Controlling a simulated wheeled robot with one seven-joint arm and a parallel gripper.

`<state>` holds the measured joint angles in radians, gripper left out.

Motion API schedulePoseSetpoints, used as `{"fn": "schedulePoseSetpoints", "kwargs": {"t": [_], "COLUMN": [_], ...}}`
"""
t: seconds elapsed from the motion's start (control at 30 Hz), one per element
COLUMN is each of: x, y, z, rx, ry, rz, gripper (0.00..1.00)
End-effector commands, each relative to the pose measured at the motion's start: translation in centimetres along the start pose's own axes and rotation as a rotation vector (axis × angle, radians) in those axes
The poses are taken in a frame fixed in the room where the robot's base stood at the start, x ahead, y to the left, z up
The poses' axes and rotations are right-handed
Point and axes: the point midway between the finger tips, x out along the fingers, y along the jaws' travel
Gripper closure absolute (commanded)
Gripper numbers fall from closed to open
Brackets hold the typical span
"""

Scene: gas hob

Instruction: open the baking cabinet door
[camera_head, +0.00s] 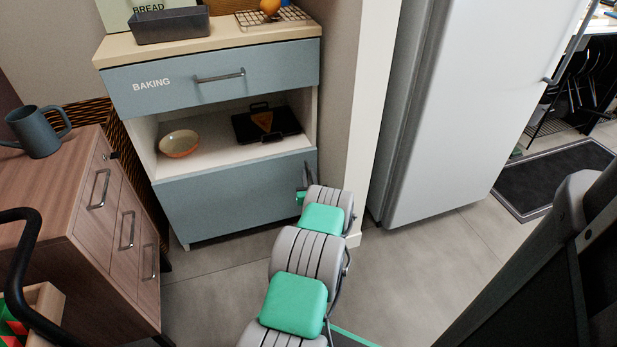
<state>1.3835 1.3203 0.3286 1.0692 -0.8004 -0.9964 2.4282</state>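The baking cabinet (138,135) stands ahead of me, white-framed with blue-grey fronts. Its top drawer (215,80) reads "BAKING", has a bar handle and is shut. Under an open shelf, the plain blue-grey lower door (235,203) looks shut. My arm reaches forward from the bottom of the view. My gripper (306,177) is at the door's right edge, largely hidden behind my own wrist. I cannot tell whether it touches the door or whether its fingers are open.
A bowl (179,144) and a dark tray (266,124) sit on the open shelf. A wooden drawer unit (75,205) with a watering can (36,130) stands at the left. A wall end and a fridge (465,110) stand at the right. The floor before the cabinet is clear.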

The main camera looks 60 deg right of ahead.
Motion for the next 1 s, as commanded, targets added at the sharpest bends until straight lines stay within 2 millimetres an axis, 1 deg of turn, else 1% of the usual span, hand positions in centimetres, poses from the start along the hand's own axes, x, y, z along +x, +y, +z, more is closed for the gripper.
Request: {"fn": "schedulePoseSetpoints", "kwargs": {"t": [0.03,0.23,1.0], "x": [-0.01,-0.02,-0.03], "y": [0.01,0.03,0.07], "z": [0.02,0.01,0.0], "rx": [0.0,0.0,-0.001], "ry": [0.0,0.0,0.0], "rz": [0.0,0.001,0.001], "gripper": [0.84,1.0,1.0]}}
